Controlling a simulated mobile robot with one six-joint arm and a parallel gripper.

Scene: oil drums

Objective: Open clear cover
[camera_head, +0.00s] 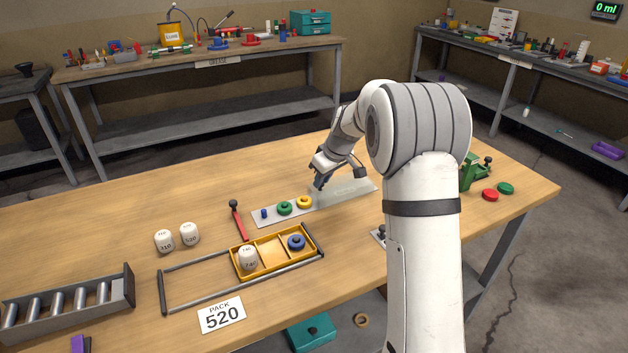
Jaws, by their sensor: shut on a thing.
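The clear cover (345,194) is a see-through panel at the right part of a pale strip (268,219) on the wooden table. My gripper (318,184) is shut on the cover near its left end. My wrist and arm come in from above right and hide part of this area. On the uncovered left part of the strip stand a small blue piece (264,213), a green ring (284,208) and a yellow ring (304,202).
In front, a yellow tray (272,270) holds a white weight and a blue ring, inside a grey rail frame (165,296). Two white weights (177,238), a red-handled tool (238,220) and a card reading "PACK 520" (222,314) lie nearby. My arm hides the right side.

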